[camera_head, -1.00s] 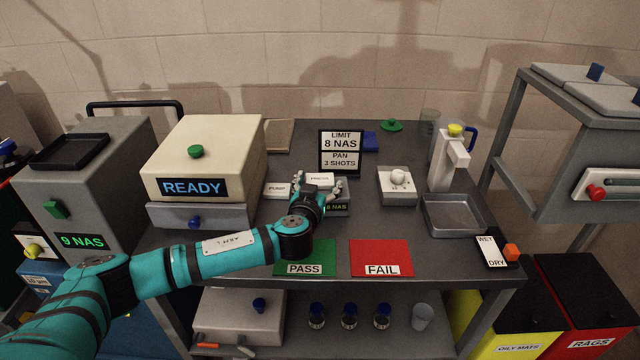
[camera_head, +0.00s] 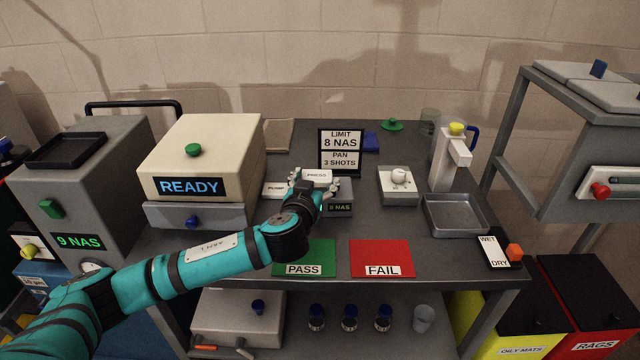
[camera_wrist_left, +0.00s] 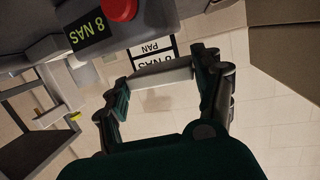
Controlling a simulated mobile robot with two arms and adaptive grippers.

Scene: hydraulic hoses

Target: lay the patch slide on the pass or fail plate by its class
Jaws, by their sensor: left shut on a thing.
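My left gripper (camera_head: 315,187) is shut on a pale slab, which I take for the patch slide (camera_head: 317,175); its white face seems to read PRESS. In the left wrist view the slab (camera_wrist_left: 162,73) spans between both fingers. The gripper is beside a small grey reader (camera_head: 341,198) showing 8 NAS, behind the plates. The green PASS plate (camera_head: 305,252) and red FAIL plate (camera_head: 382,252) lie bare at the bench front. A sign (camera_head: 340,152) behind the gripper reads LIMIT 8 NAS, PAN 3 SHOTS. My right gripper is out of view.
A cream READY box (camera_head: 205,150) stands left of the gripper, with a white PUMP piece (camera_head: 275,190) beside it. A grey machine (camera_head: 80,200) at far left shows 9 NAS. A knobbed white box (camera_head: 397,185), metal tray (camera_head: 455,215) and jug (camera_head: 448,160) stand right.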

